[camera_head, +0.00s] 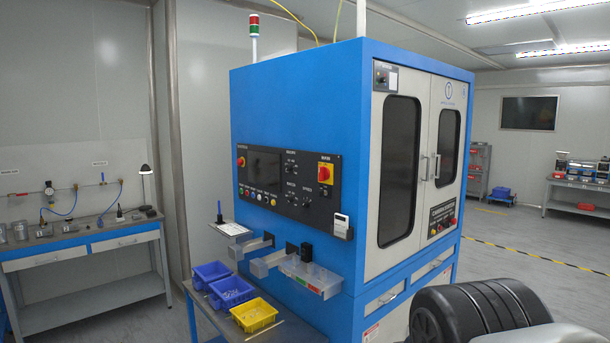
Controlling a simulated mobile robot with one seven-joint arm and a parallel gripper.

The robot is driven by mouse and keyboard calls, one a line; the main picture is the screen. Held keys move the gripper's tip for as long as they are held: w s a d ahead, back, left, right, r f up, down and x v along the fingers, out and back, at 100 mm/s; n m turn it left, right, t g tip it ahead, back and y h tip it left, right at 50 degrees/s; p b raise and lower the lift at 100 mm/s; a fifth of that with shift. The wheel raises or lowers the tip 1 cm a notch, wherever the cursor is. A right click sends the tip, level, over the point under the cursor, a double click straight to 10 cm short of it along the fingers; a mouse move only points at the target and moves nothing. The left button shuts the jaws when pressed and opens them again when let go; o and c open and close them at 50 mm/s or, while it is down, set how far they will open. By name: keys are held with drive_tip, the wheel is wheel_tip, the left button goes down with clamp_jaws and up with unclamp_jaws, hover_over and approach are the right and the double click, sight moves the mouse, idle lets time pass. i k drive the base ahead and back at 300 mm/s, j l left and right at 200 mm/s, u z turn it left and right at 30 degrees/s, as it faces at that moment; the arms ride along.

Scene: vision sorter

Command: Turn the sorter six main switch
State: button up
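A large blue sorter cabinet (300,120) with pale doors stands in the middle of the view. Its left face carries a black control panel (270,205) with a dark screen, a row of coloured buttons and small knobs. At the panel's right end, a red rotary switch on a yellow plate (325,173) looks like a main switch; its label is too small to read. A second red knob (241,161) sits at the panel's upper left. My gripper is not in view.
A small blue table with blue bins (210,272) and a yellow bin (253,315) stands before the panel face. Clear trays (310,275) and brackets jut out below the panel. A workbench (82,240) is at left. Open floor (525,240) lies at right.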

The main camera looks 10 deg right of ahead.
sight(323, 173)
drive_tip(key=z, duration=0.45)
drive_tip(key=i+j+z, duration=0.25)
drive_tip(key=j+z, duration=0.25)
drive_tip(key=j, duration=0.15)
drive_tip(key=j+z, duration=0.25)
drive_tip(key=i+j+z, duration=0.1)
drive_tip(key=j, duration=0.5)
drive_tip(key=i+j+z, duration=0.1)
drive_tip(key=j, duration=0.55)
